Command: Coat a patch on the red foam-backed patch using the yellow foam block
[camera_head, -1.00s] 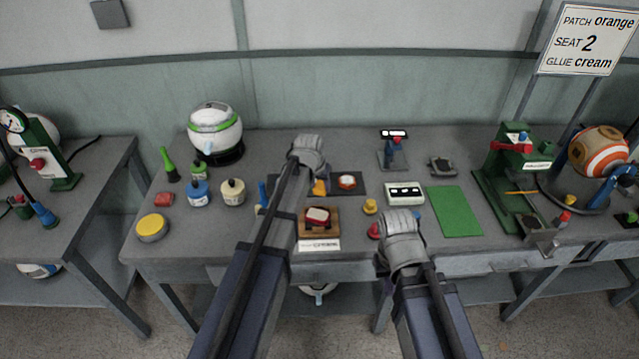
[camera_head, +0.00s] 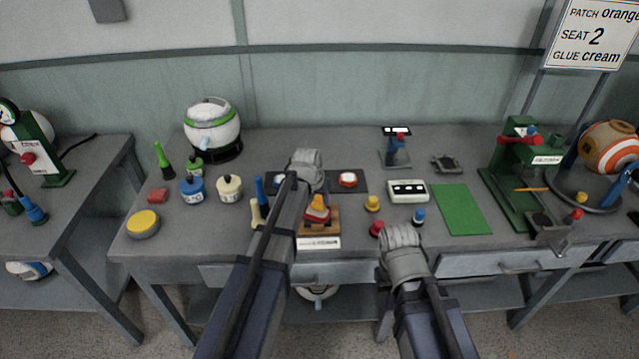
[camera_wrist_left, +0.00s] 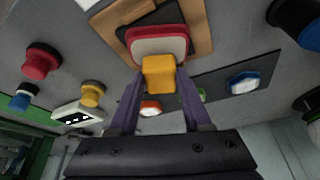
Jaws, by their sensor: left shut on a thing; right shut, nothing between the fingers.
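The red foam-backed patch (camera_head: 316,214) sits in a wooden holder (camera_head: 334,228) at the front middle of the table. In the left wrist view the patch (camera_wrist_left: 158,33) has a red rim and a pale face. My left gripper (camera_wrist_left: 159,82) is shut on the yellow foam block (camera_wrist_left: 159,75), which overlaps the patch's near edge in that view. I cannot tell whether they touch. In the head view my left gripper (camera_head: 306,182) is over the holder's back side, with the block partly hidden. My right gripper (camera_head: 402,240) is shut and empty at the table's front edge.
A dark strip (camera_head: 358,187) with round patches lies behind the holder. Red (camera_head: 376,228), yellow (camera_head: 372,203) and blue (camera_head: 419,216) knobs stand to the right, near a white box (camera_head: 408,190) and green mat (camera_head: 462,210). Cream (camera_head: 230,189) and blue (camera_head: 193,190) jars stand left.

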